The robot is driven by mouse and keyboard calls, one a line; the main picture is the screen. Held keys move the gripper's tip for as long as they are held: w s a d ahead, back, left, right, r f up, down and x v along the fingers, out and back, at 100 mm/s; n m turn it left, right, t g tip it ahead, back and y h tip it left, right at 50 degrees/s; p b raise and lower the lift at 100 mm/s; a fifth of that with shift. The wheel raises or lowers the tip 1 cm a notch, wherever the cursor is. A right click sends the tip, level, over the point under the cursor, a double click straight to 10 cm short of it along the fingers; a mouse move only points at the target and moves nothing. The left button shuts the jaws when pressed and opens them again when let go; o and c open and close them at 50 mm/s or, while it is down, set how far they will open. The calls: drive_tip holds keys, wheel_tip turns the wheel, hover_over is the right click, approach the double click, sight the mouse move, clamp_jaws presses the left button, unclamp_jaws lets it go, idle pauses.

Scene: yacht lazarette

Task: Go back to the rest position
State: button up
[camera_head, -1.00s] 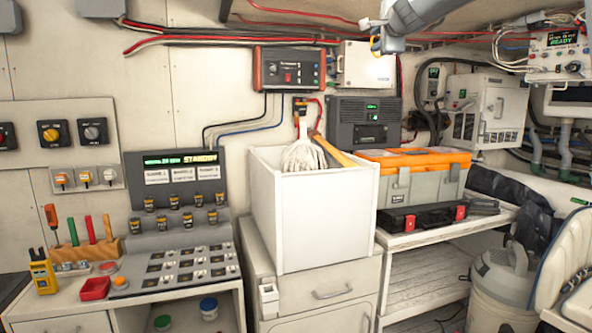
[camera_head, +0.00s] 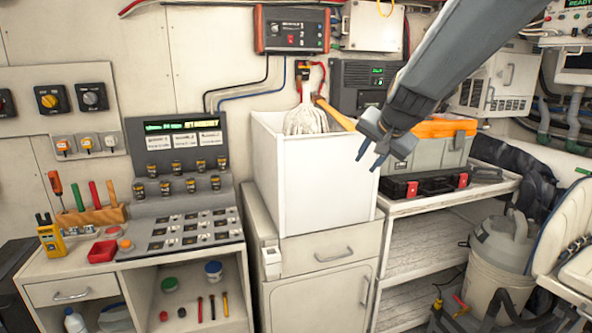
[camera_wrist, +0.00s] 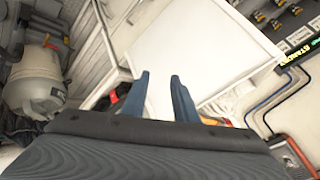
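My gripper (camera_head: 369,158) hangs in front of the right side of the white bin (camera_head: 330,190) in the head view, with my arm reaching in from the upper right. Its two fingers are apart with nothing between them. In the wrist view the fingers of my gripper (camera_wrist: 160,82) also stand apart and empty, with the white bin (camera_wrist: 200,45) beyond them. My arm hides part of the orange-lidded toolbox (camera_head: 440,150).
A mop head (camera_head: 306,121) sticks out of the bin. A control console (camera_head: 190,190) stands to the left, with a yellow meter (camera_head: 50,240) and a red tray (camera_head: 102,252) near it. A grey bucket vacuum (camera_head: 495,265) is at the lower right.

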drive_tip(key=s+f+n+g, duration=0.3)
drive_tip(key=s+f, duration=0.8)
drive_tip(key=s, duration=0.4)
drive_tip(key=s+f+n+g+h, duration=0.1)
drive_tip(key=s+f+n+g, duration=0.3)
drive_tip(key=s+f, duration=0.8)
drive_tip(key=s, duration=0.3)
drive_tip(key=shift+d+b, duration=0.3)
drive_tip(key=shift+b, duration=0.05)
